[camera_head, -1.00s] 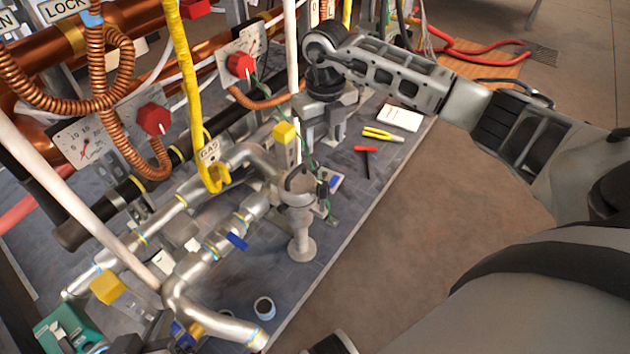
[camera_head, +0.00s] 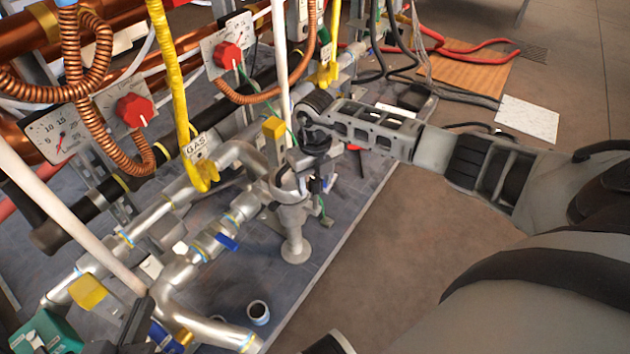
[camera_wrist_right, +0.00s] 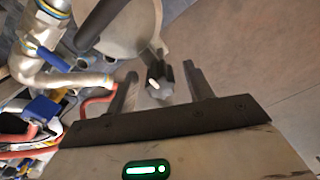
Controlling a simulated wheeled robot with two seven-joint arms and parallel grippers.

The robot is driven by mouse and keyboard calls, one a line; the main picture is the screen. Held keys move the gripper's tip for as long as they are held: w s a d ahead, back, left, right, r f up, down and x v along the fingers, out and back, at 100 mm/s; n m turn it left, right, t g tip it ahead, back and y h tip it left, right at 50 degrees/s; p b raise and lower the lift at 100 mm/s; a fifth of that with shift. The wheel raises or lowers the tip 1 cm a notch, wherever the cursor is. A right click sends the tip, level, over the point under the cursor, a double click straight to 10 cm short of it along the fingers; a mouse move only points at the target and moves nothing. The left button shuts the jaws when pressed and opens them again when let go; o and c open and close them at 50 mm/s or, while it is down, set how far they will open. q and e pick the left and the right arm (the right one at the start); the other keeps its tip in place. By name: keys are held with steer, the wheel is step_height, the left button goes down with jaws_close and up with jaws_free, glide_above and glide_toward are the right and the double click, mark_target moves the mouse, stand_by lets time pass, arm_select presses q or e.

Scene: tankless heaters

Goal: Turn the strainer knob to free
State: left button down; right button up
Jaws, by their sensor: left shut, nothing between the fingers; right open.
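The strainer (camera_head: 292,215) is a silver-grey upright body among the pipes in the head view, and its pale body (camera_wrist_right: 125,25) fills the top of the right wrist view. A small dark knob (camera_wrist_right: 158,88) with a white mark stands out from it. My right gripper (camera_wrist_right: 160,78) is open, with one finger on either side of the knob; contact cannot be made out. In the head view my right gripper (camera_head: 304,180) is above and beside the strainer, hiding part of it.
A yellow gas pipe (camera_head: 170,75), a yellow handle (camera_head: 274,128) and a blue valve handle (camera_head: 228,242) are near the strainer. Red knobs (camera_head: 228,56) sit on panels behind. A small cup (camera_head: 258,312) stands on the platform. The brown floor (camera_head: 400,270) at right is clear.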

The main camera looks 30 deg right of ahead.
steer(key=c, duration=1)
